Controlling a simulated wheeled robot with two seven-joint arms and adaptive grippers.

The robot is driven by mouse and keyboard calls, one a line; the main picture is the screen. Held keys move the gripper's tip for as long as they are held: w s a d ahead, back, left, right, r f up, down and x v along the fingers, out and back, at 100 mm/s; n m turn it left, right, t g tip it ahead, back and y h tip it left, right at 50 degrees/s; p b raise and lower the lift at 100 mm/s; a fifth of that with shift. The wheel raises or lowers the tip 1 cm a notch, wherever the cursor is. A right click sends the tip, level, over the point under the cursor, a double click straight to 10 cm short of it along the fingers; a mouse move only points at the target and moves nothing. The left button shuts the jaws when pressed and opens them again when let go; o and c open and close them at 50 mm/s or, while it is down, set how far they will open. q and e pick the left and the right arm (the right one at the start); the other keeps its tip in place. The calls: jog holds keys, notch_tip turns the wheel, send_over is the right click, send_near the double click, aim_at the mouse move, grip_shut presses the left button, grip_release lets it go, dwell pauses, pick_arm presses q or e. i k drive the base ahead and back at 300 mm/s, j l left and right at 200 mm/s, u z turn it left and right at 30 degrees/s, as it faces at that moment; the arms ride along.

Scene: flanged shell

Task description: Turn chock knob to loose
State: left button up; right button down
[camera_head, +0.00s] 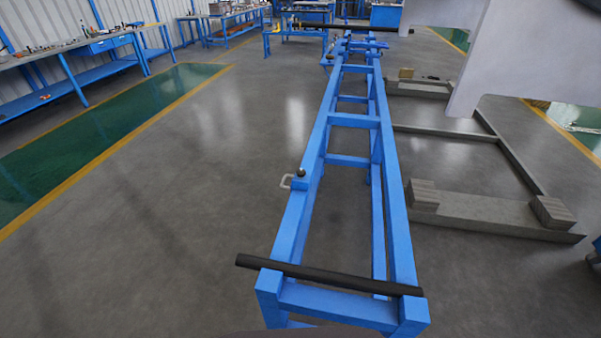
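Neither of my grippers is in view, and nothing touches the knob.
A black bar (325,276) lies across the frame's near end. A large pale grey form fills the top right; I cannot tell what it is. A low grey floor frame (480,208) with blocks lies right. Workbenches (75,52) stand far left. The floor left of the frame is clear.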

aim_at(302, 173)
jog(key=j+u, duration=0.25)
jog(key=u, duration=0.15)
jog(key=k+j+u, duration=0.1)
jog(key=j+u, duration=0.45)
jog(key=u, duration=0.2)
jog(key=i+j+u, duration=0.15)
jog(key=u, duration=0.2)
jog(key=i+j+u, duration=0.15)
jog(key=j+u, duration=0.15)
jog(key=i+j, duration=0.1)
jog(key=i, duration=0.2)
jog(key=i+j, duration=0.15)
jog(key=i, duration=0.15)
jog(key=i+z, duration=0.8)
jog(key=i+l+z, duration=0.1)
jog(key=i+z, duration=0.6)
jog(key=z, duration=0.15)
jog(key=i+z, duration=0.65)
jog(key=z, duration=0.15)
